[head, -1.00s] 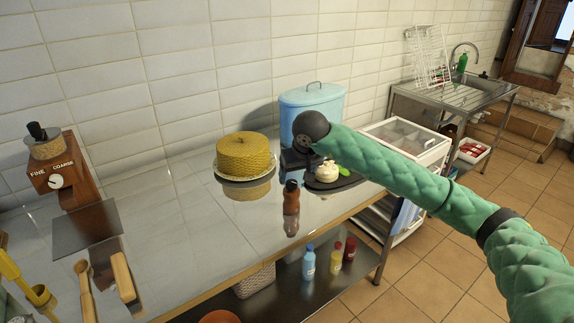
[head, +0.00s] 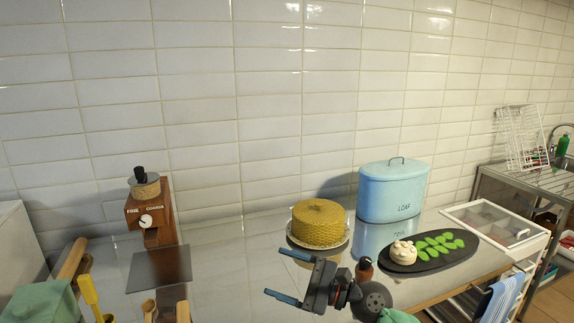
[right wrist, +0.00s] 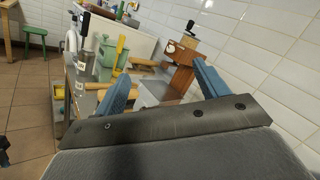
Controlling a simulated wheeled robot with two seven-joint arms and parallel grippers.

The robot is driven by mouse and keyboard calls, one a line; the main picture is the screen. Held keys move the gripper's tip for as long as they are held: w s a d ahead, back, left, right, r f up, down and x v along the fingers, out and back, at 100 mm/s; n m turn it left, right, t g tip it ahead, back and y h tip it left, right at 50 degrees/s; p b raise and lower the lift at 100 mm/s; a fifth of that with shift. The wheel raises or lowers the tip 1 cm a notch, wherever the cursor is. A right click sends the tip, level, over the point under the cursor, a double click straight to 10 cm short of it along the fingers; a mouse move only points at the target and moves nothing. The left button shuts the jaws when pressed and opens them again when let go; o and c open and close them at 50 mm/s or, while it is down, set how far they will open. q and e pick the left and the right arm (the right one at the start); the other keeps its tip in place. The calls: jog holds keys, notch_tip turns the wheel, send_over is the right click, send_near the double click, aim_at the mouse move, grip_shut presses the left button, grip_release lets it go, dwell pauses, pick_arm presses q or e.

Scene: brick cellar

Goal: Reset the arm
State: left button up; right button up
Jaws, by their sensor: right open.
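My right gripper (head: 284,277) is in the lower middle of the head view, above the metal counter. Its two blue fingers are spread and point left, with nothing between them. In the right wrist view the same open fingers (right wrist: 163,88) frame the wooden grinder (right wrist: 181,68), which lies beyond them. In the head view the grinder (head: 150,212) stands to the left, apart from the gripper. A yellow woven round item on a plate (head: 319,223) is just behind the gripper. My left gripper is not in view.
A small brown bottle (head: 364,269) stands close behind my right wrist. A blue loaf tin (head: 392,190) and a dark oval board (head: 425,262) with green leaves and a white item are to the right. Wooden and yellow utensils (head: 88,292) crowd the lower left. The tiled wall runs behind.

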jog(key=w+d+m+t+h, duration=0.1)
jog(key=d+m+t+h, duration=0.35)
jog(key=m+t, duration=0.6)
jog(key=d+m+t+h, duration=0.3)
jog(key=d+m+t, duration=0.2)
jog(key=m, duration=1)
jog(key=s+d+f+m+g+h, duration=0.2)
jog(key=d+f+m+h, duration=0.35)
jog(key=f+m, duration=0.35)
jog(key=s+d+f+m+g+h, duration=0.3)
jog(key=d+f+m+h, duration=0.2)
jog(key=f+m+h, duration=0.45)
jog(key=s+d+f+m+g+y, duration=0.1)
jog(key=s+f+m+g+y, duration=0.1)
jog(key=s+f+m+g, duration=0.75)
jog(key=s+d+f+m+g+y, duration=0.1)
jog(key=s+f+m+g+y, duration=0.15)
jog(key=s+f, duration=0.8)
jog(key=s+a+f+g, duration=0.2)
jog(key=s+a+f, duration=0.3)
jog(key=f, duration=0.4)
jog(key=shift+s+a+g, duration=0.35)
jog(key=shift+s+a, duration=0.05)
jog(key=shift+s, duration=0.3)
